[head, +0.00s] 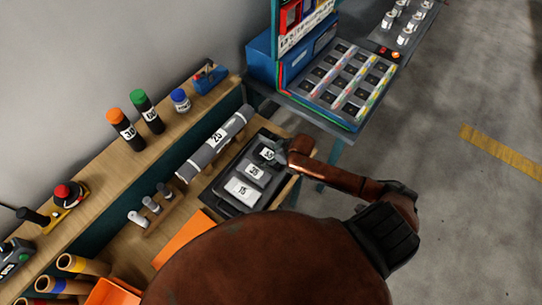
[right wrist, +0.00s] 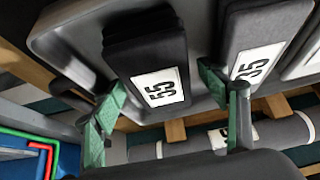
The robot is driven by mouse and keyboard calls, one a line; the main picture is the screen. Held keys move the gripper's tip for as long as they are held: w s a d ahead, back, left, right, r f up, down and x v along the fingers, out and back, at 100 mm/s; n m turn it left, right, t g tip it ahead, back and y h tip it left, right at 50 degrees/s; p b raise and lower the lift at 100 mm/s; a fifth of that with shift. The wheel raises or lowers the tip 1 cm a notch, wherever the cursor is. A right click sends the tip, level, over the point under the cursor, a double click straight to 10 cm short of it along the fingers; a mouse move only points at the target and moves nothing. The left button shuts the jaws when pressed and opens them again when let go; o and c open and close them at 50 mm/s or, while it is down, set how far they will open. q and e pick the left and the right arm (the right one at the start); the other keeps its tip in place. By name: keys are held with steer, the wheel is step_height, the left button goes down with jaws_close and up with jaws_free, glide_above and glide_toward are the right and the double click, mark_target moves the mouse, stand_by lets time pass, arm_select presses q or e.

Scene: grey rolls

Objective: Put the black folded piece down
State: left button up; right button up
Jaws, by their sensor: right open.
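The black folded piece labelled 55 (head: 267,155) lies at the far end of a dark tray (head: 222,197), and it also shows in the right wrist view (right wrist: 143,48). My right gripper (head: 282,151) is at that end of the tray, over or beside this piece. In the right wrist view its two green fingertips (right wrist: 165,88) are spread, with the 55 piece showing between and beyond them. Whether a finger touches the piece I cannot tell. My left gripper is not in view.
A grey roll (head: 216,143) lies along the tray's left side. An orange-capped bottle (head: 125,130) stands on the wooden shelf. A compartmented case (head: 340,85) stands beyond.

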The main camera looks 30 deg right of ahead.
steer(key=v, duration=1.2)
steer(key=shift+r+p, duration=0.15)
steer(key=shift+p, duration=0.2)
